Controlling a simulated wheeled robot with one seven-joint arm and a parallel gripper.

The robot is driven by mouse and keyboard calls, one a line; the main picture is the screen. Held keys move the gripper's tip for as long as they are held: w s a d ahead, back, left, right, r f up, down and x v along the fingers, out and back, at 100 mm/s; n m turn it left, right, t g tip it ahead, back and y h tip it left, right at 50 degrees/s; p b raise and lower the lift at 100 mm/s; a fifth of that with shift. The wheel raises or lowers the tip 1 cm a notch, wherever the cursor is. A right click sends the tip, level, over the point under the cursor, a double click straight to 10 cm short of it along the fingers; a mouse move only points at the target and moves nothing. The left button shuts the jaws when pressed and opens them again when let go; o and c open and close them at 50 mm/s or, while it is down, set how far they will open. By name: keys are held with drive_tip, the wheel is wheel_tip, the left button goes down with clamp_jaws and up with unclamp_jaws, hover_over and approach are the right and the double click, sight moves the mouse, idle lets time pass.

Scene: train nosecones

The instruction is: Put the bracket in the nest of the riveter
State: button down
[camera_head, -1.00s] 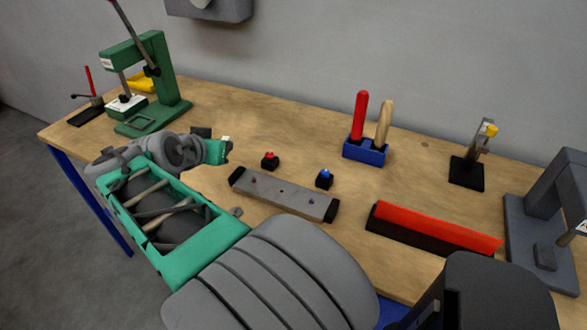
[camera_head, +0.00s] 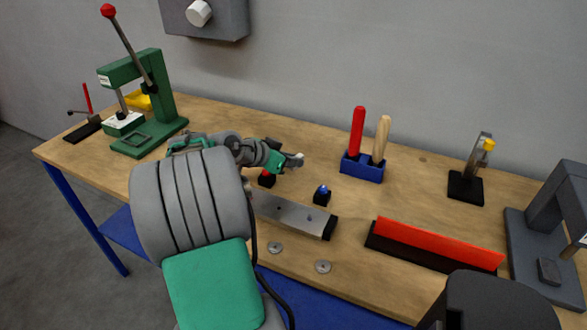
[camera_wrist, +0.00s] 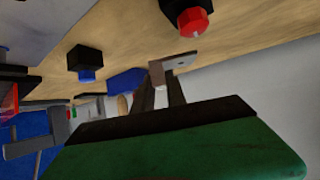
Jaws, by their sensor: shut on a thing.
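My gripper (camera_head: 282,159) is above the middle of the bench, just behind the red button. It is shut on the bracket (camera_head: 295,160), a small grey angled piece with a hole. In the wrist view the bracket (camera_wrist: 178,62) sits at the tips of the dark fingers (camera_wrist: 160,86), above the bench surface. A green lever press (camera_head: 150,95) with a red knob stands at the back left, apart from the gripper. A grey press (camera_head: 545,215) stands at the right edge. I cannot tell for certain which is the riveter.
A red button (camera_head: 266,178) and a blue button (camera_head: 322,194) stand near the gripper. A grey bar (camera_head: 292,214) with dark ends lies in front, partly hidden by my arm. A blue holder (camera_head: 361,168) with two handles, a red-topped strip (camera_head: 440,243) and a clamp (camera_head: 467,183) stand right.

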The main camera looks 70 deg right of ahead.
sight(293, 170)
drive_tip(key=f, duration=0.2)
drive_tip(key=d+f, duration=0.1)
drive_tip(key=f, duration=0.1)
drive_tip(key=shift+w+d+f+p, duration=0.1)
drive_tip(key=shift+f+p, duration=0.05)
drive_tip(key=shift+p, duration=0.15)
drive_tip(key=shift+f, duration=0.1)
drive_tip(key=shift+f+b, duration=0.15)
drive_tip(key=shift+b, duration=0.15)
drive_tip(key=c, duration=1.4)
unclamp_jaws()
drive_tip(key=shift+o, duration=0.2)
